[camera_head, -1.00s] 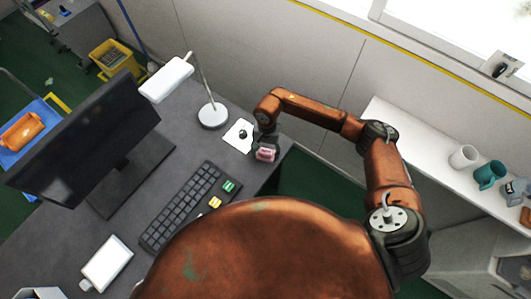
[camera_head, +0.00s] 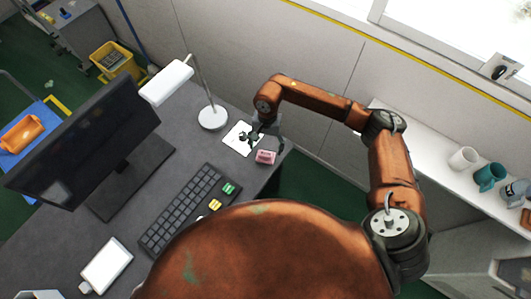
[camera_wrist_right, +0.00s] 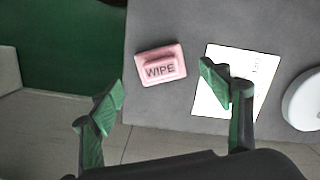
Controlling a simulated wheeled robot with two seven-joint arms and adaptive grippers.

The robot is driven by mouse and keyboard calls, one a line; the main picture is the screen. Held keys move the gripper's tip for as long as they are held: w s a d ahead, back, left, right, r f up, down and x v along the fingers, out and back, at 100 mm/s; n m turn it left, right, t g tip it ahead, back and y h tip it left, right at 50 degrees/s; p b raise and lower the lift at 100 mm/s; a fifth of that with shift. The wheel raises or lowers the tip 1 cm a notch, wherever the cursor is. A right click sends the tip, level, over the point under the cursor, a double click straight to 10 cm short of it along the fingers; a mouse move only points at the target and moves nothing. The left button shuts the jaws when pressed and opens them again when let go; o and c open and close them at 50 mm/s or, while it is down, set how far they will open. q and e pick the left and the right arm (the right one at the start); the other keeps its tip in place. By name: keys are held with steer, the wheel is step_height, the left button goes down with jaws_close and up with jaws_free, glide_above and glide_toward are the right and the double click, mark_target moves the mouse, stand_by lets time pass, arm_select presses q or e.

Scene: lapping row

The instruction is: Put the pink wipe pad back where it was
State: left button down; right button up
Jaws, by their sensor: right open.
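The pink wipe pad (camera_head: 265,157), marked WIPE, lies on the grey desk (camera_head: 150,185) near its right edge, beside a white sheet (camera_head: 240,139). It also shows whole in the right wrist view (camera_wrist_right: 161,64), left of the sheet and apart from it. My right gripper (camera_head: 265,142) is open and empty, just behind the pad in the head view. In the wrist view its green fingertips (camera_wrist_right: 162,92) are spread wide, one left of the pad and one over the sheet. Neither finger appears to touch the pad. My left gripper is not in view.
A lamp with a round base (camera_head: 213,117) stands behind the sheet. A black keyboard (camera_head: 185,205) with a green block (camera_head: 229,187) and a yellow block (camera_head: 215,204) lies left of the pad. A monitor (camera_head: 85,140) stands at left. Mugs (camera_head: 463,157) stand on the right shelf.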

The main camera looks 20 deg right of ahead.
steer(key=r, duration=0.5)
steer(key=shift+w+d+r, duration=0.2)
steer(key=shift+w+r, duration=0.05)
steer(key=shift+a, duration=0.1)
